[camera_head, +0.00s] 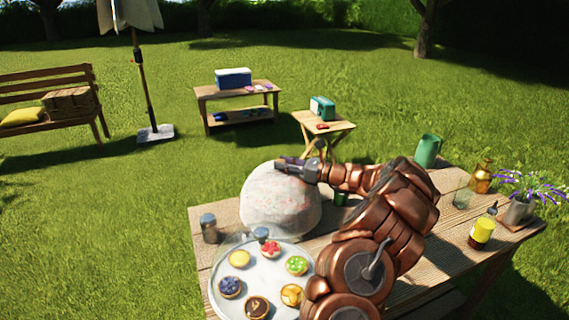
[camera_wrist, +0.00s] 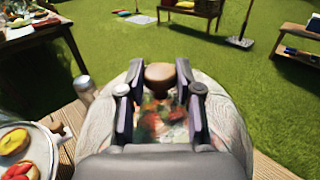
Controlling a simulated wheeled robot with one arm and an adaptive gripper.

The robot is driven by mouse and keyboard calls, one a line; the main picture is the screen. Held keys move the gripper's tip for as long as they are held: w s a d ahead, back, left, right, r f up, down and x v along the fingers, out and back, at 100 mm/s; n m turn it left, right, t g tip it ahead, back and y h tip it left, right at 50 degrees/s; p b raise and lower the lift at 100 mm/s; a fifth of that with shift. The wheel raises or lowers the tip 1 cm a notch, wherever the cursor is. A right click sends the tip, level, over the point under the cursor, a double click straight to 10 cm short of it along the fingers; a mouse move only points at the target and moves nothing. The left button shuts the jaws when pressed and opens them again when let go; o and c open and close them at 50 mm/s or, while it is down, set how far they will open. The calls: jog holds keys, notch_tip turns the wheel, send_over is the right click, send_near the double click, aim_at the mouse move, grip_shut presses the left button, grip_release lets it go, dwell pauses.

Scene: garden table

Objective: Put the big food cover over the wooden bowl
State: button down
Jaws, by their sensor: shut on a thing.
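The big food cover (camera_head: 278,205) is a pale mesh dome at the far left part of the wooden table. In the wrist view the cover (camera_wrist: 228,125) fills the space below my gripper. My gripper (camera_head: 292,163) is at the top of the dome. In the wrist view the fingers of my gripper (camera_wrist: 158,76) are shut on the cover's round brown knob. Blurred red and green food shows through the mesh beneath the knob. The wooden bowl itself is not clearly visible, and I cannot tell whether the cover's rim touches the table.
A round tray (camera_head: 285,308) of several tarts stands in front of the cover. A capped shaker (camera_head: 209,228) is left of it. A green pitcher (camera_head: 428,151), an amber bottle (camera_head: 481,177), a yellow bottle (camera_head: 482,230) and a flower pot (camera_head: 519,211) stand at the right.

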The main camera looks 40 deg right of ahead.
jog(key=shift+s+a+f+b, duration=0.1)
jog(key=shift+f+b, duration=0.1)
jog(key=shift+f, duration=0.6)
jog(key=shift+s+f+b, duration=0.1)
jog(key=shift+f+b, duration=0.05)
jog(key=shift+f, duration=0.6)
jog(key=c, duration=0.8)
grip_release()
jog(key=shift+a+r, duration=0.1)
jog(key=shift+c, duration=0.2)
jog(key=shift+o, duration=0.7)
jog(key=shift+w, duration=0.1)
jog(key=shift+w+a, duration=0.15)
jog(key=shift+w, duration=0.1)
jog(key=shift+s, duration=0.1)
jog(key=v, duration=1.2)
jog(key=shift+d+r, duration=0.1)
jog(key=shift+d, duration=0.25)
jog(key=shift+r, duration=0.2)
